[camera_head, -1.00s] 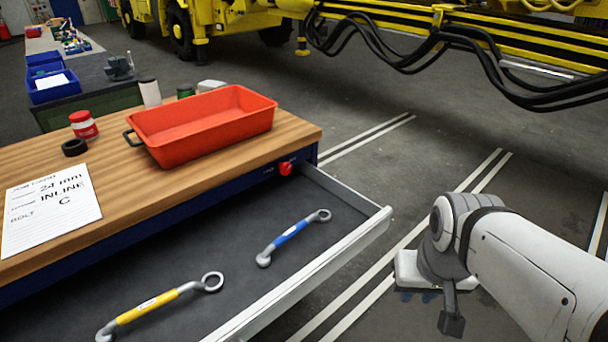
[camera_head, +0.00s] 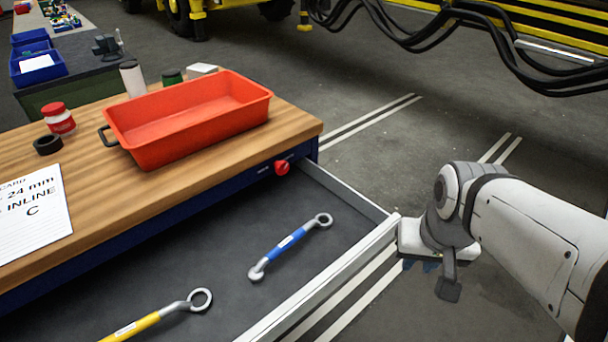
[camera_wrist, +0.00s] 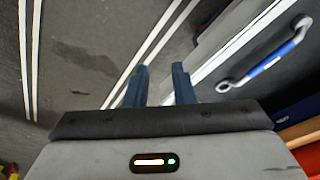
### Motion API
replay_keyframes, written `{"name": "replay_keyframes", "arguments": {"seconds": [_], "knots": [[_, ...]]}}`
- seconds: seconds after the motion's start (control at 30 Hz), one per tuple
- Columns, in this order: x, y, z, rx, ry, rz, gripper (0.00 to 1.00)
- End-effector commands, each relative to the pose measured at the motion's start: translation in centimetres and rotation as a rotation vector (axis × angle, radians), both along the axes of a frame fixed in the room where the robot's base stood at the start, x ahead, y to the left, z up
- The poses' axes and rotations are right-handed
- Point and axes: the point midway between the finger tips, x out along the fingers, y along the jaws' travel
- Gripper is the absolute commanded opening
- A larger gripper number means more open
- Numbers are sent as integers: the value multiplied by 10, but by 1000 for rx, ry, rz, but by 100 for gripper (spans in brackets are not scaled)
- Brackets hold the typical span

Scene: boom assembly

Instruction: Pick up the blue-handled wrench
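The blue-handled wrench (camera_head: 288,246) lies in the open drawer, with a ring at its far end and a grey head at its near end. It also shows at the right of the wrist view (camera_wrist: 266,64). A yellow-handled wrench (camera_head: 150,322) lies in the same drawer, nearer the bottom left. In the wrist view my gripper (camera_wrist: 160,82) has its two blue fingers apart with nothing between them. It is over the floor, outside the drawer's front wall and to the right of the blue-handled wrench. In the head view my wrist hides most of the fingers.
The drawer's raised front wall (camera_head: 330,290) stands between my gripper and the wrenches. The drawer floor around the blue-handled wrench is clear.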

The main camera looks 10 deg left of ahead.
Motion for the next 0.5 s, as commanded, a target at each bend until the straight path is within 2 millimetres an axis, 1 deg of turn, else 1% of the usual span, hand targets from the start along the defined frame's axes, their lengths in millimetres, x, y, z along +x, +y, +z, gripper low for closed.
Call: {"name": "replay_keyframes", "arguments": {"seconds": [0.07,0.17,0.2,0.27,0.3,0.37,0.4,0.5], "knots": [[16,9,0,25,12,-39,23],[44,39,-4,69,28,-113,23],[56,54,-8,90,37,-151,23],[73,80,-15,121,52,-210,23],[83,98,-20,138,63,-250,23],[95,126,-30,165,81,-312,23],[102,143,-37,179,90,-351,23],[113,184,-55,209,115,-439,23]]}}
